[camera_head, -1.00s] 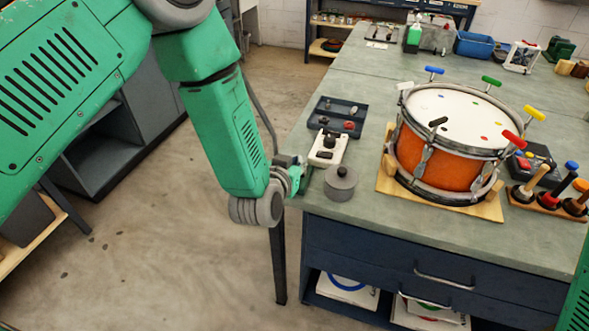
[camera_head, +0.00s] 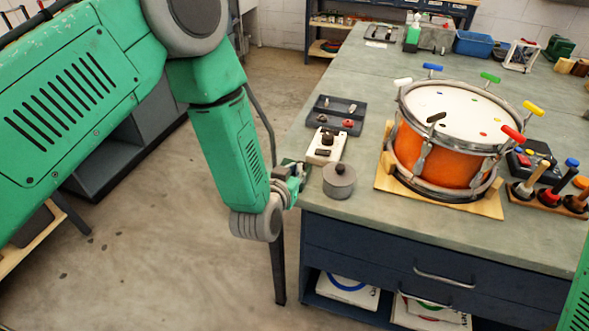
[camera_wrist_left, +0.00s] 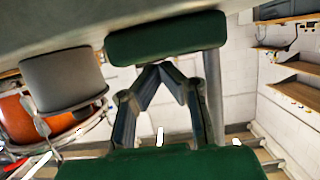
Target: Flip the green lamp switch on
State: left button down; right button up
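I cannot pick out a green lamp switch with certainty. A white box with a black knob (camera_head: 322,153) stands near the bench's left edge. My left gripper (camera_head: 294,174) is at that edge, just left of a grey lidded pot (camera_head: 338,183), apart from the white box. In the left wrist view, the finger links of my left gripper (camera_wrist_left: 160,66) converge and look shut, with nothing seen between them; a green bar partly hides the tips. My right gripper is out of view.
An orange drum (camera_head: 436,155) with coloured handles stands on a wooden board (camera_head: 388,184). A dark tray (camera_head: 322,113) lies behind the white box. Coloured-top pegs (camera_head: 550,187) stand at the right. The far left of the bench top (camera_head: 355,75) is clear.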

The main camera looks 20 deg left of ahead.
pick_arm(q)
jog(key=shift+d+r, duration=0.25)
jog(key=shift+d, duration=0.15)
jog(key=shift+r+p, duration=0.5)
jog(key=shift+p, duration=0.1)
jog(key=shift+r, duration=0.1)
jog(key=shift+a, duration=0.35)
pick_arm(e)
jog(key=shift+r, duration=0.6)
